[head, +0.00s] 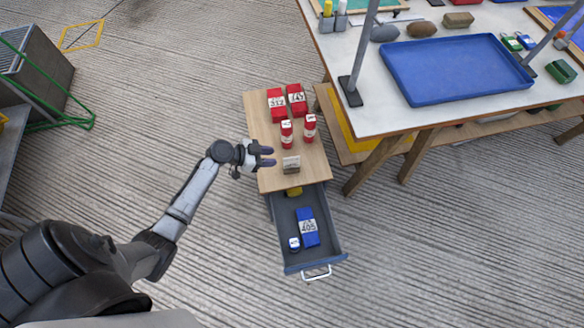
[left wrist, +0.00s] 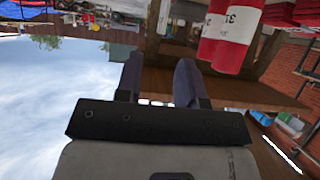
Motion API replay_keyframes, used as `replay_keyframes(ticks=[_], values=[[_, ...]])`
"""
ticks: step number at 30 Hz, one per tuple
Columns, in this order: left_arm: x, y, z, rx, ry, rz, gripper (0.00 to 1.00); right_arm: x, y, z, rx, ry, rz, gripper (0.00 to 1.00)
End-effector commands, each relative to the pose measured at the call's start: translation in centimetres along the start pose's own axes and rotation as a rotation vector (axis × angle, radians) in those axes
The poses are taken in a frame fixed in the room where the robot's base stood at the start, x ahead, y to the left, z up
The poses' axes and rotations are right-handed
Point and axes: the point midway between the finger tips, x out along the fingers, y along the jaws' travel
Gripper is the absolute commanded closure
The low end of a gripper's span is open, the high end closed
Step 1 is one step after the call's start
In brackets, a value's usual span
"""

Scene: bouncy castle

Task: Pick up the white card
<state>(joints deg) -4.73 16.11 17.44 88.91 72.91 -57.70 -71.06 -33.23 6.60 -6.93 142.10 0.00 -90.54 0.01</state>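A small whitish card (head: 291,163) with dark marks stands near the front of the wooden cabinet top (head: 310,180). My left gripper (head: 269,156) is just left of the card, its fingers pointing toward it, apart from it and empty. In the left wrist view its two dark fingers (left wrist: 158,84) are spread with a clear gap. I cannot make out the card for sure in that view. My right gripper is not in view.
Two red-and-white cans (head: 286,134) and two red packs (head: 276,103) stand behind the card. Below, an open drawer (head: 328,243) holds a blue pack (head: 308,228), a small blue item and a yellow item. A table with a blue tray (head: 455,68) stands at right.

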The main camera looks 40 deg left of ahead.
Motion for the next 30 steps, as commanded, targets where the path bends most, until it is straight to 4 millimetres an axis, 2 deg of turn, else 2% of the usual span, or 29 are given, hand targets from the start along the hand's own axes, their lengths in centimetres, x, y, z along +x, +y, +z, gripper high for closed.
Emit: replay_keyframes(ticks=[3, 13, 21, 30], values=[[1.7, 0.0, 0.1, -0.001, 0.002, 0.000, 0.65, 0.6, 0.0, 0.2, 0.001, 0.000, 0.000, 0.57], [3.6, 0.0, 0.0, -0.001, 0.001, 0.000, 0.65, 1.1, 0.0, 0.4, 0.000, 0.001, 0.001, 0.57], [7.1, 0.0, 0.0, -0.002, 0.001, 0.000, 0.65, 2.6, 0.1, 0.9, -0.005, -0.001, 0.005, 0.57], [8.1, 0.0, -0.2, -0.001, -0.001, 0.000, 0.65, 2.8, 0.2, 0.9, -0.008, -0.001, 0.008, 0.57]])
